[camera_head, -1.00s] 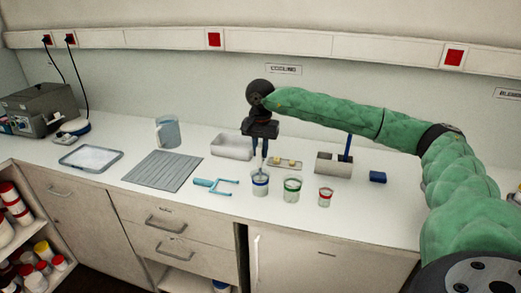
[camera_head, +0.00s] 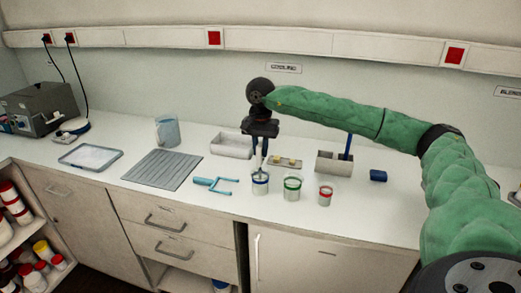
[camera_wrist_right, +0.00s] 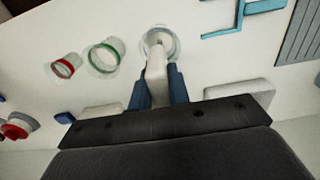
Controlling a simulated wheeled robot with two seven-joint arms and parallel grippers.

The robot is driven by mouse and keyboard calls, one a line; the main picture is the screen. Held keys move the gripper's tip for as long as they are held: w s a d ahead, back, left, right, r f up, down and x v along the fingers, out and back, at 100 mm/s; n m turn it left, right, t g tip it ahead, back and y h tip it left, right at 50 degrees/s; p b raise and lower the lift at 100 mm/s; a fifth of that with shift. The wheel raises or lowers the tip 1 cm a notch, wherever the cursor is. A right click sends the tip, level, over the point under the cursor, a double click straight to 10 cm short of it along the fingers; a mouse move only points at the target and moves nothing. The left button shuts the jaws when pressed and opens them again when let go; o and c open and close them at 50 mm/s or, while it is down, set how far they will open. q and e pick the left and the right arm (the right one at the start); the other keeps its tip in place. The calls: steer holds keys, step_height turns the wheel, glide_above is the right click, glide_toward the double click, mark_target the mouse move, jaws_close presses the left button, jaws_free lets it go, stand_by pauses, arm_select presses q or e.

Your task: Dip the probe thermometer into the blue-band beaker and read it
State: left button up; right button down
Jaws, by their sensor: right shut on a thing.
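The blue-band beaker (camera_head: 260,186) stands near the front of the counter, left of the green-band beaker (camera_head: 292,190). My right gripper (camera_head: 259,150) is above it, pointing down. Its blue fingers are shut on the pale probe thermometer (camera_wrist_right: 156,75), whose lower end reaches into the mouth of the blue-band beaker. The wrist view shows the beaker's rim (camera_wrist_right: 174,42) around the probe's end. How deep the tip sits is hidden, and no reading can be made out. My left gripper is not in view.
A red-band beaker (camera_head: 325,196) stands further right. A blue two-pronged tool (camera_head: 214,184) lies left of the blue-band beaker. Behind are a white tray (camera_head: 231,146), a small plate with yellowish pieces (camera_head: 287,162) and a grey holder (camera_head: 334,163). A ribbed mat (camera_head: 162,170) lies left.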

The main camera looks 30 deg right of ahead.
steer(key=shift+b, duration=0.6)
stand_by(0.7)
steer(key=shift+r, duration=0.15)
stand_by(1.2)
steer(key=shift+r+p, duration=1.85)
steer(key=shift+r, duration=3.7)
steer(key=m, duration=0.2)
steer(key=shift+f+m+b, duration=0.1)
steer(key=shift+m+b, duration=0.3)
steer(key=m, duration=0.4)
steer(key=m+b, duration=0.1)
steer(key=m, duration=0.2)
steer(key=shift+m, duration=0.4)
steer(key=m, duration=0.3)
steer(key=shift+m, duration=0.4)
